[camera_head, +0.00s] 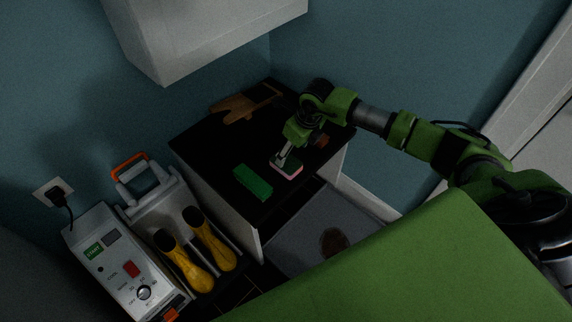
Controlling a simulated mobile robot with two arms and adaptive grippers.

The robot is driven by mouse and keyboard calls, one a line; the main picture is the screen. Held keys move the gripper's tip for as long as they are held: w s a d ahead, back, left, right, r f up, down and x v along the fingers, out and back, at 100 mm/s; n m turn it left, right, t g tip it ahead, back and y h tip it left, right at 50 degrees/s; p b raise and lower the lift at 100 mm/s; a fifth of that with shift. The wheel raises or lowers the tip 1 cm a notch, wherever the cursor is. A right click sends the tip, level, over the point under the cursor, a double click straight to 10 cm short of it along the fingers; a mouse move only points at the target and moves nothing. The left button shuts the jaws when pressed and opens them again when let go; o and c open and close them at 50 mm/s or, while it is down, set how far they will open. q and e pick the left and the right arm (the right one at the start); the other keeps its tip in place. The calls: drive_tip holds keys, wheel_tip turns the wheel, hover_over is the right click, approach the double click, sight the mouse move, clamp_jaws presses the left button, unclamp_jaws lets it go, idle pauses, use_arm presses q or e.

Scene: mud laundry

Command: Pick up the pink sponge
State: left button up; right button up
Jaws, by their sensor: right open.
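The pink sponge (290,172) lies near the front edge of a black countertop (215,150), and its pink side shows along the edge. My right gripper (286,158) reaches down over the sponge, with its fingers at the sponge's upper surface. The gripper is open. Whether the fingers touch the sponge, and how they straddle it, I cannot tell at this size. My left gripper is not in view.
A green block (253,182) lies left of the sponge. A brown wooden item (240,106) lies at the counter's back. A small reddish object (322,141) sits behind my gripper. Yellow boots (207,240) and a white machine (115,265) stand at the left. A white cabinet (200,35) hangs above.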

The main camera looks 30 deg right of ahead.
sight(287, 161)
drive_tip(key=x, duration=0.3)
drive_tip(key=b+x, duration=0.1)
drive_tip(key=x, duration=0.1)
drive_tip(key=shift+s+a+f, duration=0.1)
drive_tip(key=shift+a+f, duration=0.3)
drive_tip(key=shift+a, duration=0.05)
drive_tip(key=shift+f, duration=0.25)
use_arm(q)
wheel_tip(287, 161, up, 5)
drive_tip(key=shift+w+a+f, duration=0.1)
use_arm(e)
drive_tip(key=shift+c, duration=0.5)
drive_tip(key=c, duration=0.7)
